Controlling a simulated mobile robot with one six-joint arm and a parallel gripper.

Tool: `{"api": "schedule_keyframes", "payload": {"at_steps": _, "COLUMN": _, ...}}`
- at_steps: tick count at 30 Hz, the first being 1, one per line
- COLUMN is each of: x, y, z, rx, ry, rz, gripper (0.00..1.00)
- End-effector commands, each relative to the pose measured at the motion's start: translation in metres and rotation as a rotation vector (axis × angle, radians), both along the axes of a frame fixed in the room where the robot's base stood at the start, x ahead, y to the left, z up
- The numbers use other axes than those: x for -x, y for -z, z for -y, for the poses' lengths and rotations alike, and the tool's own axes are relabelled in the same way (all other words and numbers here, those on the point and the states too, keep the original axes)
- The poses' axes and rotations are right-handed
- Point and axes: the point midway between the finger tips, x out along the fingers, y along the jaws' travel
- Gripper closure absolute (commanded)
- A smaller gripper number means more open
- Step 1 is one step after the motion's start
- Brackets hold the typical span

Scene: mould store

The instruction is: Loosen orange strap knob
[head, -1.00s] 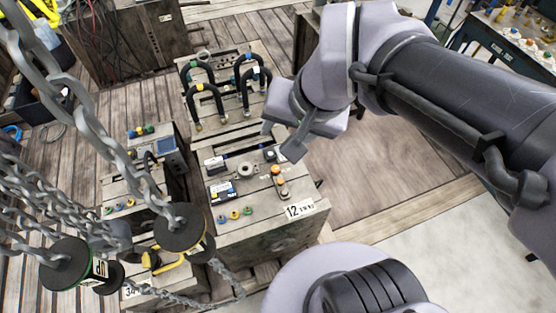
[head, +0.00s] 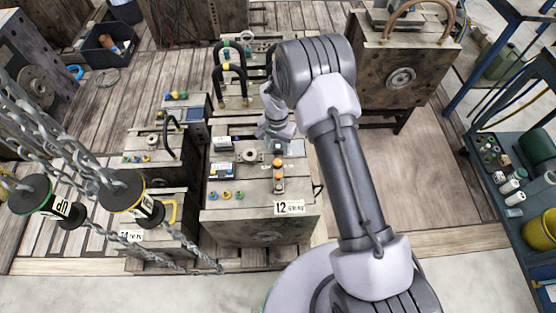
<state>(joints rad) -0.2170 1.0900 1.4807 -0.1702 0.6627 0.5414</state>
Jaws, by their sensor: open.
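A strap with an orange knob (head: 277,163) lies on the top of the wooden-looking mould block marked 12 (head: 260,231), near its right side. My gripper (head: 275,136) hangs over the far part of the block's top, a little beyond the knob in the picture. It is open, and I see nothing between its jaws. The fingertips are small and partly hidden by my wrist. The knob is in plain view, apart from the gripper.
Chains with an UP pendant (head: 62,208) hang at the left. Hoses (head: 231,70) arch on the block behind. A smaller block with a grey box (head: 196,131) stands left. A large mould (head: 400,77) stands back right, a blue shelf far right. Floor between is clear.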

Motion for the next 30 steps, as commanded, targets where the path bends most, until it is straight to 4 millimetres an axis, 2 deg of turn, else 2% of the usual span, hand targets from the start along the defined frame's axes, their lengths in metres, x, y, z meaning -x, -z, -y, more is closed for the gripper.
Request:
{"api": "schedule_keyframes", "payload": {"at_steps": 1, "x": 0.001, "y": 0.02, "z": 0.0, "rx": 0.001, "ry": -0.001, "rz": -0.002, "gripper": 0.5}}
{"api": "schedule_keyframes", "payload": {"at_steps": 3, "x": 0.001, "y": 0.04, "z": 0.0, "rx": 0.001, "ry": -0.001, "rz": -0.003, "gripper": 0.5}}
{"api": "schedule_keyframes", "payload": {"at_steps": 9, "x": 0.0, "y": 0.08, "z": 0.0, "rx": 0.0, "ry": -0.001, "rz": 0.0, "gripper": 0.5}}
{"api": "schedule_keyframes", "payload": {"at_steps": 14, "x": 0.0, "y": 0.091, "z": 0.0, "rx": 0.0, "ry": -0.001, "rz": 0.001, "gripper": 0.5}}
{"api": "schedule_keyframes", "payload": {"at_steps": 22, "x": 0.0, "y": 0.091, "z": 0.0, "rx": 0.0, "ry": -0.001, "rz": 0.001, "gripper": 0.5}}
{"api": "schedule_keyframes", "payload": {"at_steps": 30, "x": 0.0, "y": 0.091, "z": 0.0, "rx": 0.0, "ry": -0.001, "rz": 0.0, "gripper": 1.0}}
